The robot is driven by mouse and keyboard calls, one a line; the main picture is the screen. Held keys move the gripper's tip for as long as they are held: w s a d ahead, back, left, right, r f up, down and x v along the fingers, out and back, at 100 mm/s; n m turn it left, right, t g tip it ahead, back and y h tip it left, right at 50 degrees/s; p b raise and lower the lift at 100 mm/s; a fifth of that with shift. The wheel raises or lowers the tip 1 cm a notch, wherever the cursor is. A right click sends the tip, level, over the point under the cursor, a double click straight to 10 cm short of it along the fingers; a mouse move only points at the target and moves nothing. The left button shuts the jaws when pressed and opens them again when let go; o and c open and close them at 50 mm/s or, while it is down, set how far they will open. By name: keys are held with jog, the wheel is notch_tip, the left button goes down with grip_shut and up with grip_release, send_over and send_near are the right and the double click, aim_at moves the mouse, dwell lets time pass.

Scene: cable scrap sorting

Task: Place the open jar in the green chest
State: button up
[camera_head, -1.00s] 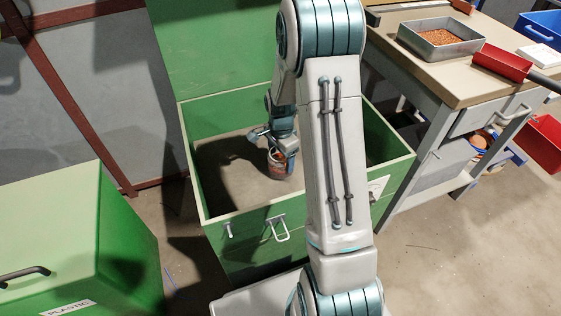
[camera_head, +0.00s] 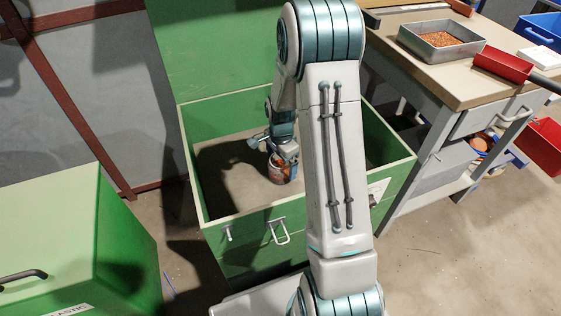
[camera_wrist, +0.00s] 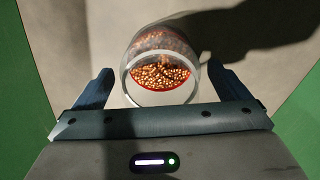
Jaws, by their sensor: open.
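The open jar (camera_head: 279,170) stands inside the green chest (camera_head: 238,211), on its floor. In the wrist view the glass jar (camera_wrist: 161,92) shows its open round rim and copper-coloured granules inside. My gripper (camera_head: 270,148) is inside the chest, just above and beside the jar. In the wrist view its two fingers (camera_wrist: 165,88) are spread wide on either side of the jar, with gaps between them and the glass. The chest's lid is raised at the back. My arm hides part of the chest's right side.
A second green chest (camera_head: 55,235), closed and with a label, stands at the left. A workbench (camera_head: 440,75) at the right holds a metal tray of granules (camera_head: 440,40) and a red scoop (camera_head: 503,63). The chest walls rise around my gripper.

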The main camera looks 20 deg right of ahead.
notch_tip(320, 180, up, 12)
jog(key=p, duration=0.4)
jog(key=s+a+r+n, duration=0.2)
jog(key=s+r+n, duration=0.2)
jog(key=s, duration=0.3)
jog(key=s+a+r+n, duration=0.3)
jog(key=s+n, duration=0.3)
jog(key=s, duration=0.1)
jog(key=s+a+r+n+t, duration=0.1)
jog(key=s+a+r+n, duration=0.2)
jog(key=s, duration=0.4)
jog(key=shift+r+n, duration=0.85)
jog(key=shift+n, duration=0.25)
jog(key=shift+s, duration=0.1)
